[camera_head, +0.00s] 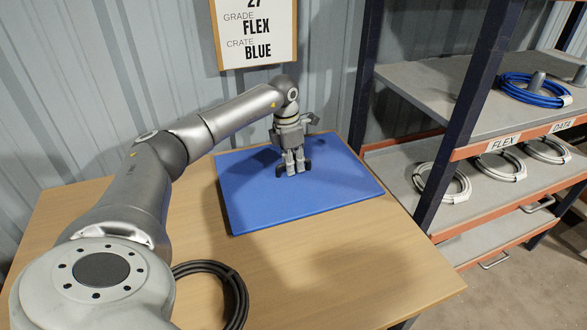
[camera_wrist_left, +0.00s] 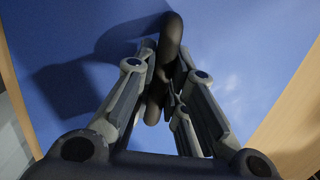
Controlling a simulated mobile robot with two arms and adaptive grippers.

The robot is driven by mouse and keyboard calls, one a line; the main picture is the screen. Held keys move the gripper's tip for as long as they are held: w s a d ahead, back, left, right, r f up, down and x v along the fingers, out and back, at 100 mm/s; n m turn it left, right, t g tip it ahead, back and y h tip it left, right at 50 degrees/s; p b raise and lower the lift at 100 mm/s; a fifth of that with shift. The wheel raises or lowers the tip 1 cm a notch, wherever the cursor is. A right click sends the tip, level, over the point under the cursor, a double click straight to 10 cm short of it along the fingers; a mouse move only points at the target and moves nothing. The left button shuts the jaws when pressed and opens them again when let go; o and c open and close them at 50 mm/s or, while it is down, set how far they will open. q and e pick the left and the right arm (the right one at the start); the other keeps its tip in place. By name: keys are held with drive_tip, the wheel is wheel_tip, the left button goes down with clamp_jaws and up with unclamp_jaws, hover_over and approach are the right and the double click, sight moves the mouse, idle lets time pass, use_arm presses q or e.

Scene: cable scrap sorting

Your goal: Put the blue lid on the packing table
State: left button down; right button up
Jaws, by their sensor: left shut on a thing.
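The blue lid (camera_head: 335,190) is a flat rectangular panel over the far part of the wooden packing table (camera_head: 345,280). It looks level; I cannot tell whether a small gap lies between it and the tabletop. My left gripper (camera_head: 293,170) points down at the lid's middle, shut on its dark handle. In the left wrist view, the dark handle (camera_wrist_left: 170,45) stands between the two fingers of the left gripper (camera_wrist_left: 162,85), with the blue lid (camera_wrist_left: 245,60) behind. My right gripper is not in view.
A black cable coil (camera_head: 238,290) lies on the table beside my arm. A rack at the right holds a blue coil (camera_head: 535,98) above and white coils (camera_head: 500,165) on the FLEX and DATA shelf. A sign (camera_head: 257,35) reads FLEX, crate BLUE. The table's front right is clear.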

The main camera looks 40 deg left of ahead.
use_arm(q)
drive_tip(key=shift+r, duration=0.15)
drive_tip(key=c, duration=1.8)
unclamp_jaws()
drive_tip(key=shift+f, duration=0.2)
drive_tip(key=o, duration=0.3)
drive_tip(key=shift+r, duration=0.1)
drive_tip(key=r, duration=0.4)
drive_tip(key=s+r, duration=0.1)
drive_tip(key=r, duration=0.7)
drive_tip(key=shift+s+a, duration=0.15)
drive_tip(key=shift+a, duration=0.15)
